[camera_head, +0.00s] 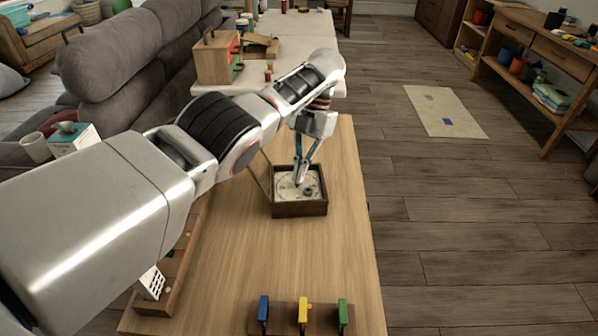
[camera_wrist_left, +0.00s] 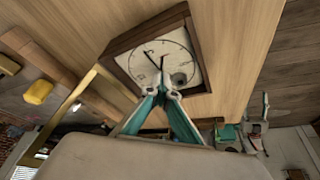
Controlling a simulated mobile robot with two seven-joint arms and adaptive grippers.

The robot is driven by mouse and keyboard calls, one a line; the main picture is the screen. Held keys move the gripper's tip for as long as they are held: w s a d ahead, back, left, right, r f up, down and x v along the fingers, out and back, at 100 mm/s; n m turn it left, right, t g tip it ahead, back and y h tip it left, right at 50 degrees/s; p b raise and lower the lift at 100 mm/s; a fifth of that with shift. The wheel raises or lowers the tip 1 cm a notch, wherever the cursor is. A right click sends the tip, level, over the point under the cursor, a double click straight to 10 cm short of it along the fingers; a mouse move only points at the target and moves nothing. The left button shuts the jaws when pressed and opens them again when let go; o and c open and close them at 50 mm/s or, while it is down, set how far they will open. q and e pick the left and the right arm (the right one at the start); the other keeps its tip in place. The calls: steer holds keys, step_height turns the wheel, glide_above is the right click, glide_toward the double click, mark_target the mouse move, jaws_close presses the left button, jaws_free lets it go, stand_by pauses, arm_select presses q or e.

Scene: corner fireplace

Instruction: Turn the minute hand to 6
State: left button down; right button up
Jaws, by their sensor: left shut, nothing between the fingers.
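A square clock box (camera_head: 300,210) with a dark wooden frame and a pale round dial lies face up on the wooden table. The wrist view shows its dial (camera_wrist_left: 188,52) with two thin dark hands (camera_wrist_left: 152,60) near the middle and a grey round knob beside them. I cannot tell which is the minute hand (camera_wrist_left: 163,62). My left gripper (camera_head: 299,181) points down over the dial, fingertips together and empty. In the wrist view its tips (camera_wrist_left: 163,92) are close to the hands; contact is unclear. The gripper hides part of the dial.
A rack with blue, yellow and green levers (camera_head: 303,312) sits at the table's near edge. A wooden box (camera_head: 213,60) stands on the pale table behind. A grey sofa (camera_head: 110,50) is at left. The wooden table (camera_head: 345,235) is bare around the clock's right and front.

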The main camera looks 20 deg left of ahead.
arm_select(q)
steer(key=m, duration=0.1)
steer(key=m+y, duration=0.1)
steer(key=m+p, duration=0.1)
steer(key=shift+s+d+f+m, duration=0.2)
steer(key=shift+s+f+m, duration=0.1)
steer(key=shift+m, duration=0.1)
steer(key=shift+f+m+t+y, duration=0.1)
steer(key=shift+m+t+y, duration=0.25)
steer(key=shift+m, duration=0.35)
steer(key=c, duration=2.1)
jaws_free()
steer(key=shift+w, duration=0.1)
steer(key=shift+r, duration=0.2)
